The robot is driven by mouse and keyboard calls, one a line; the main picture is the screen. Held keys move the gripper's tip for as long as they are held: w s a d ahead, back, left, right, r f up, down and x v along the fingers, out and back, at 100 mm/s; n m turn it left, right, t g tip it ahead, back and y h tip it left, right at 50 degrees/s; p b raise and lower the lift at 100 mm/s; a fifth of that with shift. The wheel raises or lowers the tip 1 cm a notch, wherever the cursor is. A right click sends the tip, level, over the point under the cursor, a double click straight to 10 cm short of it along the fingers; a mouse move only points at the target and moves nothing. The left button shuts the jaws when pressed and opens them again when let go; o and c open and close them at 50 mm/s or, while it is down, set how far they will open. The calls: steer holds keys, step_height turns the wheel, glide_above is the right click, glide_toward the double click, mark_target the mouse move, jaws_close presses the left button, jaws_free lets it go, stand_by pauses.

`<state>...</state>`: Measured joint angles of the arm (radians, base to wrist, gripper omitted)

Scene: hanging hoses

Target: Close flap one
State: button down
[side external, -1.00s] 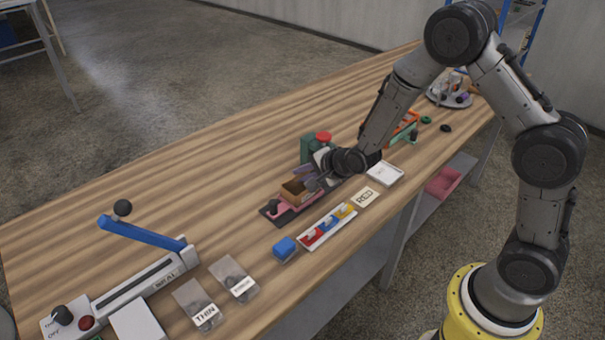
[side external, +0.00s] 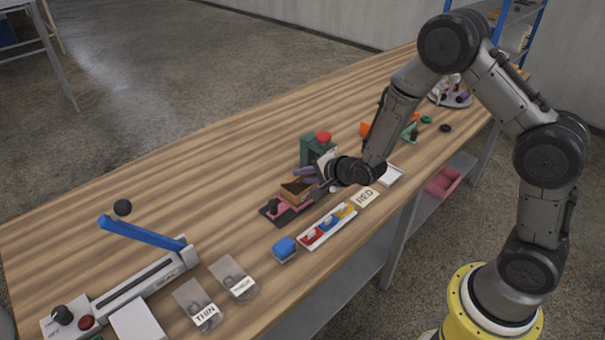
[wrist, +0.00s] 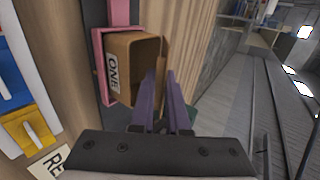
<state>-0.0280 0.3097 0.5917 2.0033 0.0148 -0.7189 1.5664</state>
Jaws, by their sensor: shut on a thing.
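A small brown box (side external: 295,189) with an open side sits on a pink and dark holder (side external: 281,213) on the bench. In the wrist view the box (wrist: 148,52) has a white label reading ONE (wrist: 112,76) on its face, and its open mouth faces my fingers. My gripper (side external: 303,172) has purple fingers, which lie at the box's rim in the side view. In the wrist view my gripper's fingers (wrist: 167,88) are nearly together beside the box's right edge. What is between them is hidden. I cannot make out flap one separately.
A green stand with a red top (side external: 318,146) is just behind the box. A tray with red, blue and yellow pieces (side external: 327,226), a blue block (side external: 285,248) and a RED card (side external: 365,197) lie in front. The bench at the back left is clear.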

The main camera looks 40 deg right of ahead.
steer(key=shift+s+f+t, duration=0.15)
steer(key=shift+f+t, duration=0.1)
steer(key=shift+t, duration=0.5)
steer(key=shift+s+f+t, duration=0.15)
steer(key=shift+f+t, duration=0.1)
steer(key=shift+t, duration=0.5)
steer(key=c, duration=1.1)
jaws_free()
steer(key=shift+o, duration=0.2)
